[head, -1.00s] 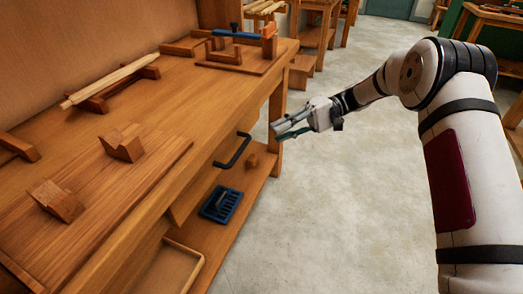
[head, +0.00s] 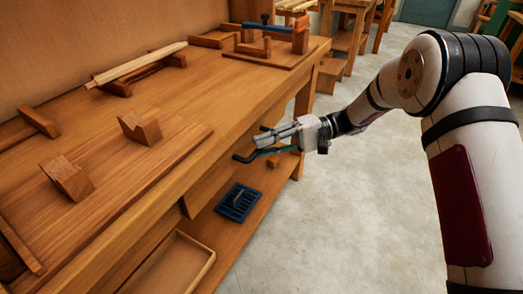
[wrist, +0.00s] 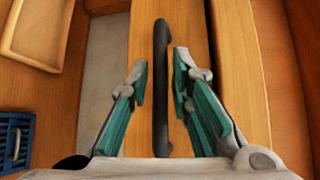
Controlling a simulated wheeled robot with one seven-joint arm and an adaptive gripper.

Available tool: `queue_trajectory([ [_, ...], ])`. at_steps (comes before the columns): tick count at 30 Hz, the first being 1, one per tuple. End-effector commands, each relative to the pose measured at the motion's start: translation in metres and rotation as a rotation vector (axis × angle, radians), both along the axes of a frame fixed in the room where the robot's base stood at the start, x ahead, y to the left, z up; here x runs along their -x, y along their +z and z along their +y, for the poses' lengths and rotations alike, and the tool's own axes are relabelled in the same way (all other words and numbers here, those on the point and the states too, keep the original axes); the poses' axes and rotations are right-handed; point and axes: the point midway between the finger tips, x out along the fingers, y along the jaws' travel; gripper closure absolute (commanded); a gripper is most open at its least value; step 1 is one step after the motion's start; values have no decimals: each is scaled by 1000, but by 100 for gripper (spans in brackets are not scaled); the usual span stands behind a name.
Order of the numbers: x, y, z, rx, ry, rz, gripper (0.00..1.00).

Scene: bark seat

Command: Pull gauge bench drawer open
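The bench drawer (wrist: 188,25) has a wooden front with a long dark bar handle (wrist: 161,75). In the head view the handle (head: 243,158) sits under the front edge of the workbench, partly hidden by my gripper. My gripper (wrist: 160,68) is open, with one green-padded finger on each side of the handle and visible gaps between. In the head view my gripper (head: 262,144) reaches in from the right at the handle. The drawer looks shut.
The bench top (head: 130,225) carries wooden blocks and a blue clamp fixture (head: 268,29). A blue slotted tray (head: 239,202) and a shallow wooden tray (head: 170,265) lie on the lower shelf. The concrete floor (head: 330,220) in front is clear.

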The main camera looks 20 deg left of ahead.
Motion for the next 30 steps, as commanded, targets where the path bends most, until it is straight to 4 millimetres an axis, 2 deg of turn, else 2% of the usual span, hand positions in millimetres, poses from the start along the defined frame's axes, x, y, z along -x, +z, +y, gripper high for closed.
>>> queue_trajectory([
  [5, 8, -2, 10, 1, 0, -1, 80],
  [14, 9, -2, 11, 1, -1, -1, 80],
  [17, 9, -2, 11, 1, -1, -1, 100],
  [30, 9, -2, 8, 2, -1, -1, 100],
])
